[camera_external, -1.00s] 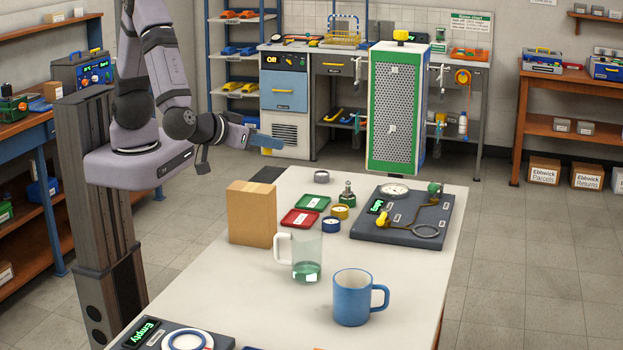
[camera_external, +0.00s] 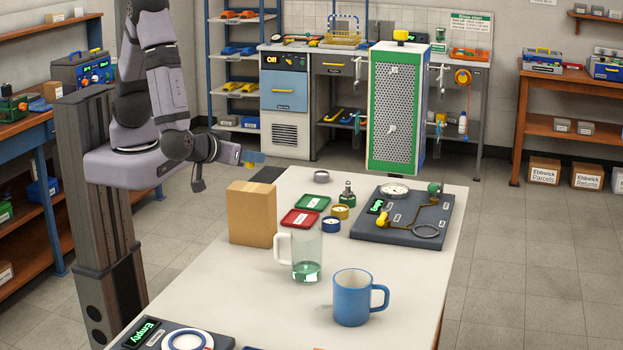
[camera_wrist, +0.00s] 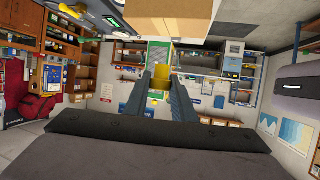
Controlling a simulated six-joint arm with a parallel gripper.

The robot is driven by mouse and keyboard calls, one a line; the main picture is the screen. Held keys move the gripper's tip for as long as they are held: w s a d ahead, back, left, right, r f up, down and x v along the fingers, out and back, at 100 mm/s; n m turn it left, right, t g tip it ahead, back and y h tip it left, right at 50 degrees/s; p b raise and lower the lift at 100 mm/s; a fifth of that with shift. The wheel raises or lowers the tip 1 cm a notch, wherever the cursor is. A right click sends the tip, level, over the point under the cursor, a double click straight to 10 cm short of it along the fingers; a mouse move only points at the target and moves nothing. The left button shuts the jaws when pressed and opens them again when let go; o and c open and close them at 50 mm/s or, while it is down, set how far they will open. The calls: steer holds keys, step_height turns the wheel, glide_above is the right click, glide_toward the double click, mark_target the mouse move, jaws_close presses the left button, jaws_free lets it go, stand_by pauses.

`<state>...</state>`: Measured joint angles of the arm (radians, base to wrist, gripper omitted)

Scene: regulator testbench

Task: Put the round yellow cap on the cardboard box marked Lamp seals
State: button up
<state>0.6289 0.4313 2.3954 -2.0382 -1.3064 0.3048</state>
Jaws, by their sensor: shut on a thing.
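My gripper (camera_external: 254,159) is shut on the round yellow cap (camera_wrist: 160,83), which shows between the two fingers in the wrist view. In the external view only a small yellow part of the cap (camera_external: 257,166) shows at the fingertips. The gripper is in the air off the far left end of the white table, behind the plain cardboard box (camera_external: 252,214). That box stands upright on the table. No marking shows on its visible faces, so I cannot tell whether it reads Lamp seals. Its top in the external view looks empty.
A clear mug (camera_external: 306,256) and a blue mug (camera_external: 352,297) stand in front. Red (camera_external: 300,218) and green (camera_external: 313,202) trays, small rings and a dark gauge board (camera_external: 405,215) lie right of the box. Cartons marked Ebbwick Parcels (camera_external: 544,171) and Returns (camera_external: 586,177) sit on the floor.

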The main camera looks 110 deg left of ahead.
mark_target(250, 188)
steer(key=shift+f, duration=2.4)
steer(key=shift+f, duration=0.1)
steer(key=o, duration=1)
steer(key=shift+d, duration=0.15)
steer(key=b+v, duration=0.3)
steer(key=v, duration=0.9)
